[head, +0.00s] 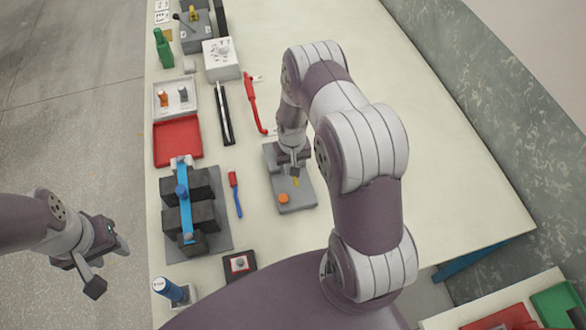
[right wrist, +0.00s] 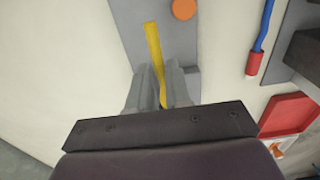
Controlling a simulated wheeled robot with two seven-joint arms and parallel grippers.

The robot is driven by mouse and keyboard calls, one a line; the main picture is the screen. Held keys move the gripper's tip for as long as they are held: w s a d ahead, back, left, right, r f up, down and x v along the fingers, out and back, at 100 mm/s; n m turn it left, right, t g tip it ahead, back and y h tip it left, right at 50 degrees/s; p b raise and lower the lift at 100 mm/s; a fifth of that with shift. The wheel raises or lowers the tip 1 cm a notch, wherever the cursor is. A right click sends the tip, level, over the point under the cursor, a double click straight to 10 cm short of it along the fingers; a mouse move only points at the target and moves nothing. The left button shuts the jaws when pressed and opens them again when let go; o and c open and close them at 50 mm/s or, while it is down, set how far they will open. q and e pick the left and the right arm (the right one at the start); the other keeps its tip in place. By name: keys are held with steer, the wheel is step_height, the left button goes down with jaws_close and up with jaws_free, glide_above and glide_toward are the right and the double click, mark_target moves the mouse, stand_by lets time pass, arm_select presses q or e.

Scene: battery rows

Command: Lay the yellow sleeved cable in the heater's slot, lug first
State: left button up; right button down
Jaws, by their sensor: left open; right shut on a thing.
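My right gripper (head: 295,170) is over a flat grey unit (head: 300,200) with an orange round knob (head: 284,198), which looks like the heater. In the right wrist view my right gripper (right wrist: 161,92) is shut on the yellow cable (right wrist: 154,45). The cable runs from between the fingers out over the grey unit (right wrist: 130,18), towards the orange knob (right wrist: 183,9). I cannot make out the lug or the slot, nor whether the cable touches the unit. My left gripper (head: 108,270) is open and empty, beyond the table's left edge, over the floor.
Left of the unit lie a blue-and-red tool (head: 235,193) and dark battery blocks (head: 205,216) with a blue bar. A red-handled tool (head: 254,103), a dark strip (head: 224,113) and a red tray (head: 178,142) lie further back. The table right of my arm is clear.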

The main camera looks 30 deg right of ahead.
steer(key=shift+w+a+f, duration=0.1)
steer(key=shift+a+f, duration=0.05)
steer(key=shift+f, duration=0.05)
step_height(320, 180, down, 6)
steer(key=b, duration=0.5)
steer(key=shift+f+b, duration=0.15)
steer(key=shift+b, duration=0.2)
steer(key=c, duration=1)
jaws_free()
step_height(320, 180, up, 13)
steer(key=shift+f+b, duration=0.1)
steer(key=shift+b, duration=1)
